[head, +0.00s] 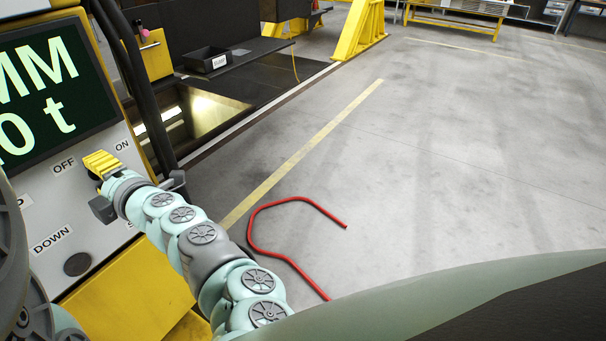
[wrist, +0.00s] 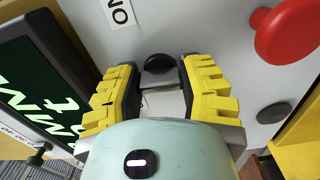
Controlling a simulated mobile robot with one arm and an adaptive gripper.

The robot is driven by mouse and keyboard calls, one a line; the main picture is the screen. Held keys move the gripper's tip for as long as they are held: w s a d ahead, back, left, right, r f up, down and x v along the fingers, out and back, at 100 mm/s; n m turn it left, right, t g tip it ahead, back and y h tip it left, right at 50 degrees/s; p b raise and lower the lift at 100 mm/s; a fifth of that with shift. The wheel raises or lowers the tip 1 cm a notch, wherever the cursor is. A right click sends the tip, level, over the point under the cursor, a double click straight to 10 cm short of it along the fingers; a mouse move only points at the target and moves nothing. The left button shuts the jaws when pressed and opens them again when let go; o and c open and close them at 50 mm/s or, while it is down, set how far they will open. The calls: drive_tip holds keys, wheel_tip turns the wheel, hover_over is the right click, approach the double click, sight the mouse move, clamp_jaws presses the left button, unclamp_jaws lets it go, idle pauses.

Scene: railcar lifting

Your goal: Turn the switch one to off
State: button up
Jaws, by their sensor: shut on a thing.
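Switch one (wrist: 160,63) is a dark round knob with a grey grip on the light grey panel (head: 95,215). In the wrist view it sits between the yellow fingers of my gripper (wrist: 156,76), which is shut on it. In the head view my gripper (head: 102,162) is at the panel between the OFF label (head: 64,165) and the ON label (head: 122,145), and it hides the switch. The ON label (wrist: 118,12) also shows in the wrist view, rotated. I cannot tell clearly which way the switch points.
A dark display (head: 50,100) with pale green characters is above the switch. A red mushroom button (wrist: 290,32) and a dark round button (wrist: 273,113) are on the panel to the right in the wrist view. A red bent bar (head: 253,226) is beside my arm. Open floor lies right.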

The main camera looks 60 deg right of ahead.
drive_tip(key=shift+n, duration=0.5)
drive_tip(key=o, duration=1.2)
drive_tip(key=shift+s, duration=0.1)
drive_tip(key=shift+s+d, duration=0.15)
drive_tip(key=shift+s, duration=2.85)
drive_tip(key=shift+s+d, duration=0.1)
drive_tip(key=shift+s, duration=2.85)
